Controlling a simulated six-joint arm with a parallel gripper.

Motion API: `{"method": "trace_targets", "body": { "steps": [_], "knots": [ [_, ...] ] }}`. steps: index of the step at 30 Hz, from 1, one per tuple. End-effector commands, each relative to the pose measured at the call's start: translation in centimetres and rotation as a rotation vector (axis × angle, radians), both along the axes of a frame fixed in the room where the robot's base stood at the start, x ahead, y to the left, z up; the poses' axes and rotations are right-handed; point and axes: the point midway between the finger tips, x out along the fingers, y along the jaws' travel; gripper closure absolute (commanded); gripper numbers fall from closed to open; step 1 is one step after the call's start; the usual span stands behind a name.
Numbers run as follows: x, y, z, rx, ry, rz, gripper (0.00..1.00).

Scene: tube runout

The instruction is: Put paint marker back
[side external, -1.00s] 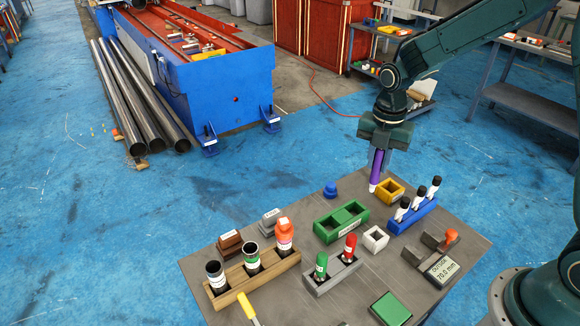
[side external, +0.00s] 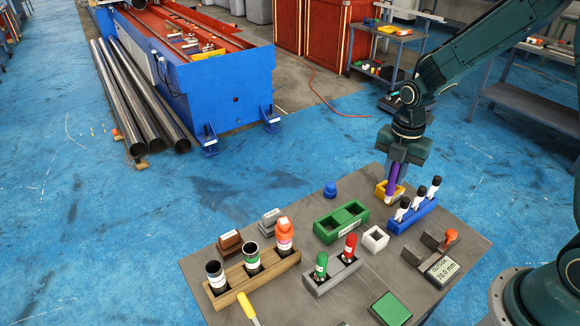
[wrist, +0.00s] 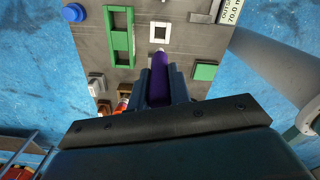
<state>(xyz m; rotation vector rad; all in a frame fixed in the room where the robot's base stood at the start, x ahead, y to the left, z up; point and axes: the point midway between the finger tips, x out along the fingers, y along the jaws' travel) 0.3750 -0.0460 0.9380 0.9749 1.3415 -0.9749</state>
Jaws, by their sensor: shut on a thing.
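A purple paint marker (side external: 393,178) is held by my gripper (side external: 398,165), its white tip end pointing down. In the side view its lower end overlaps the yellow square holder (side external: 380,189) at the back of the table; I cannot tell whether it is inside or in front of it. In the wrist view the purple marker (wrist: 159,80) sits between my shut fingers (wrist: 160,92). The yellow holder is hidden in the wrist view.
The blue rack (side external: 413,215) with several black-capped markers stands just right. A white square holder (side external: 375,238) and a green two-slot holder (side external: 341,221) stand nearer. A grey rack (side external: 332,276) holds green and red markers. A blue knob-like object (side external: 330,189) is left.

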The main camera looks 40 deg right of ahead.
Motion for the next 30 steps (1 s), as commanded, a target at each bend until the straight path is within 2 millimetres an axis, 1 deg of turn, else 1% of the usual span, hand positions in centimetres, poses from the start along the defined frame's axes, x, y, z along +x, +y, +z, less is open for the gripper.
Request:
{"method": "trace_targets", "body": {
  "steps": [1, 6, 21, 25, 30],
  "knots": [
    [-0.1, 0.0, -0.9, 0.001, 0.007, 0.0, 1.0],
    [-0.1, 0.0, -3.7, 0.0, 0.005, 0.0, 1.0],
    [-0.1, 0.0, -11.2, 0.0, 0.003, 0.001, 1.0],
    [0.0, 0.0, -12.5, 0.0, 0.002, 0.001, 1.0],
    [0.0, 0.0, -13.1, 0.0, 0.0, 0.001, 1.0]
  ]
}}
